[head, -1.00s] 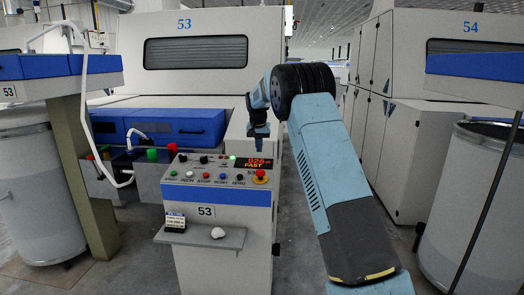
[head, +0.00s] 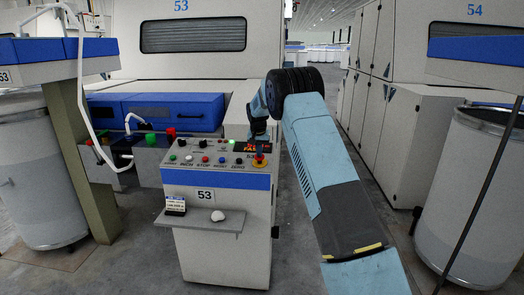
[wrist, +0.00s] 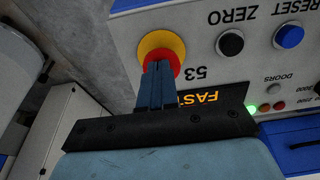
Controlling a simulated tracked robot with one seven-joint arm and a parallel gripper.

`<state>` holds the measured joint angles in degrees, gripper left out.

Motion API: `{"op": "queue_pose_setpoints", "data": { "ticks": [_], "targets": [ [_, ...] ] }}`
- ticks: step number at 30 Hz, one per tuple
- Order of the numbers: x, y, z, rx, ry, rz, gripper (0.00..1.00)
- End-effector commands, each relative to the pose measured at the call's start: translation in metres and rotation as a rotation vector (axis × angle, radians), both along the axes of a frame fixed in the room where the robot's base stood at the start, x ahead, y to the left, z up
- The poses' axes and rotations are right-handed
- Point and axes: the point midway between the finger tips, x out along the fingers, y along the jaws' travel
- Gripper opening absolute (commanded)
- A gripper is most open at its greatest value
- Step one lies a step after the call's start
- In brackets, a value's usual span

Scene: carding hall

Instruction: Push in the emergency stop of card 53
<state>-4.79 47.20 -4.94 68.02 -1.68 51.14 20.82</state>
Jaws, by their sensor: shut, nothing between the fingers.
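The emergency stop of card 53 is a red button on a yellow round base (head: 259,163) at the right end of the control panel (head: 215,178). In the wrist view the red button (wrist: 164,55) shows in front of my fingertips. My gripper (head: 260,150) is shut and empty, pointing down at the button. In the wrist view its fingertips (wrist: 158,66) overlap the red button and hide part of it. I cannot tell whether they touch it or how far in it sits.
Black and blue push buttons (wrist: 229,43) and the lit display (wrist: 205,99) are close beside the stop. A small shelf (head: 201,222) with a white lump (head: 218,216) and a small card display sticks out in front. A grey can (head: 470,200) stands at right.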

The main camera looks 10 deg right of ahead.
Motion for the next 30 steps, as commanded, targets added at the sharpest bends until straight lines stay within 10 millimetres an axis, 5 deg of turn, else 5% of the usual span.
{"op": "queue_pose_setpoints", "data": {
  "ticks": [21, 30],
  "targets": [
    [0.005, -0.002, -0.030, 0.000, 0.007, 0.000, 0.00],
    [0.000, -0.001, -0.014, 0.000, 0.005, -0.001, 0.00]
  ]
}}
